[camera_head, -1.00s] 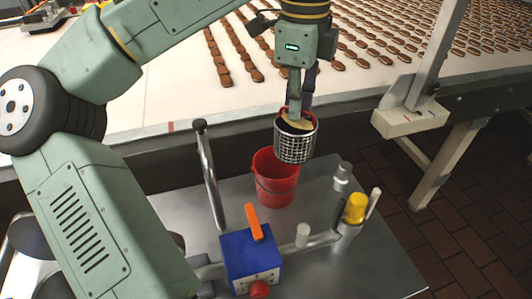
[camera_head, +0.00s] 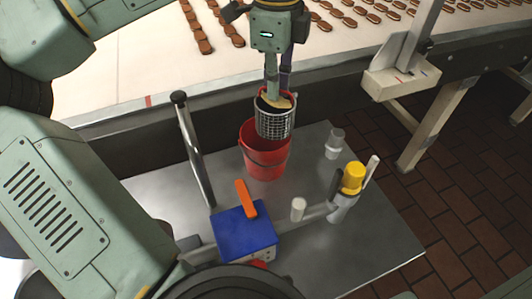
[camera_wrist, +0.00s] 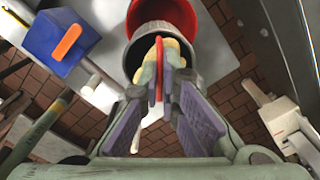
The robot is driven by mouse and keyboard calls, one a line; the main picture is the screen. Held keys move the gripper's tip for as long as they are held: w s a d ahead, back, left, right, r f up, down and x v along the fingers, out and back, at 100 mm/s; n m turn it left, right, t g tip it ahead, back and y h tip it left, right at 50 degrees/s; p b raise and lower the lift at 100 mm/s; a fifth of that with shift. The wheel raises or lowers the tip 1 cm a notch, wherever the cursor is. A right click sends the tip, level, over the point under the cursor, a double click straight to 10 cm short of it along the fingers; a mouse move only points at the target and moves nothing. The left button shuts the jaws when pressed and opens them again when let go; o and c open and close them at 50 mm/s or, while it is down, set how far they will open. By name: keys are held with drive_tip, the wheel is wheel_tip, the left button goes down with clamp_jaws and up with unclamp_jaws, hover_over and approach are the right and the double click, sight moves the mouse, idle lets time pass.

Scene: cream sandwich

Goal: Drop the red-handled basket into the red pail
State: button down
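The metal mesh basket (camera_head: 275,122) hangs upright from my gripper (camera_head: 278,88), and something tan shows at its top. In the wrist view my gripper's fingers (camera_wrist: 160,85) are shut on the basket's red handle (camera_wrist: 160,62), and the basket's grey rim (camera_wrist: 185,31) lies beyond them. The red pail (camera_head: 262,163) stands on the metal table. In the head view the basket overlaps the pail's rim toward its right side; whether its bottom is inside the rim I cannot tell. In the wrist view the pail (camera_wrist: 165,12) shows partly behind the basket.
A blue box (camera_head: 245,235) with an orange lever (camera_head: 246,198) and a yellow-capped fitting (camera_head: 353,178) stand in front on the metal table (camera_head: 385,245). A metal post (camera_head: 193,150) rises left of the pail. A small clear cup (camera_head: 334,143) stands right. The conveyor (camera_head: 130,85) runs behind.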

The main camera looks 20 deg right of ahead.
drive_tip(key=c, duration=2.3)
unclamp_jaws()
drive_tip(key=o, duration=0.6)
wheel_tip(320, 180, up, 12)
drive_tip(key=shift+r, duration=0.1)
